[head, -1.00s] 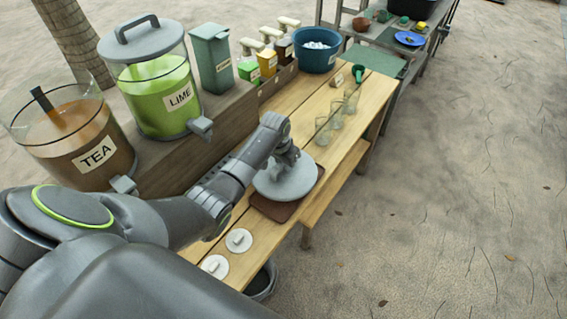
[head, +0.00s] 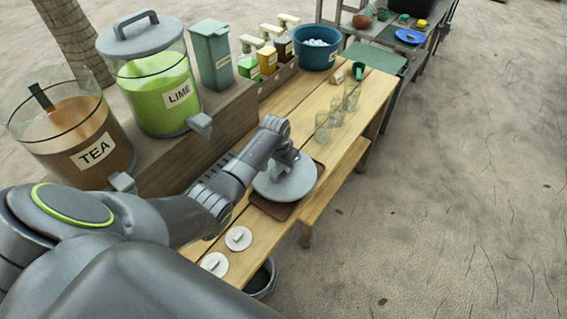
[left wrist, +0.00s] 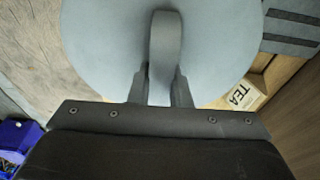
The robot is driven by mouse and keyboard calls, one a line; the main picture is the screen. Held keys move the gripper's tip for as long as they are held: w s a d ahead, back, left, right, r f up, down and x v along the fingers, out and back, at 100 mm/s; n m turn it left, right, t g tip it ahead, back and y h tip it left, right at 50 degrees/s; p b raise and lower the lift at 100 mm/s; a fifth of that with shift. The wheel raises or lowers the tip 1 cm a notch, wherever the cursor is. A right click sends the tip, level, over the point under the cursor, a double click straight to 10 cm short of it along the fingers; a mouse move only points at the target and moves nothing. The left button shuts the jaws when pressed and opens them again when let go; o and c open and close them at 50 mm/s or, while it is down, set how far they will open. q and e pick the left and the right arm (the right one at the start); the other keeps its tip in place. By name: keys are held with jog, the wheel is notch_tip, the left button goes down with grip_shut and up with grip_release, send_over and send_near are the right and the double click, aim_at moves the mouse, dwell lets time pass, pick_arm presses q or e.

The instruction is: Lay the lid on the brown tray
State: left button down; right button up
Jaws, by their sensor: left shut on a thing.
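The lid (head: 272,187) is a round grey disc with an arched handle. It lies level over the brown tray (head: 273,209), whose front and right edges show around it. I cannot tell whether the lid touches the tray or is just above it. My left gripper (head: 288,158) is shut on the lid's handle from above. In the left wrist view, the two fingers (left wrist: 160,88) pinch the handle, and the lid (left wrist: 100,40) fills the upper middle. My right gripper is not in view.
The open TEA dispenser (head: 90,165) and lidded LIME dispenser (head: 165,100) stand on a raised shelf left of my arm. Glasses (head: 337,115) stand beyond the tray. Two white discs (head: 238,238) lie in front. A blue tub (head: 316,48) stands at the back. The table's right edge is close.

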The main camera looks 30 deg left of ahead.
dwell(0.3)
pick_arm(q)
jog(key=shift+f+b, duration=0.35)
jog(key=shift+f, duration=0.2)
jog(key=c, duration=1.3)
grip_release()
jog(key=shift+o, duration=0.6)
jog(key=o, duration=0.4)
jog(key=shift+r, duration=0.1)
notch_tip(320, 180, up, 8)
jog(key=p, duration=0.8)
jog(key=shift+p, duration=0.4)
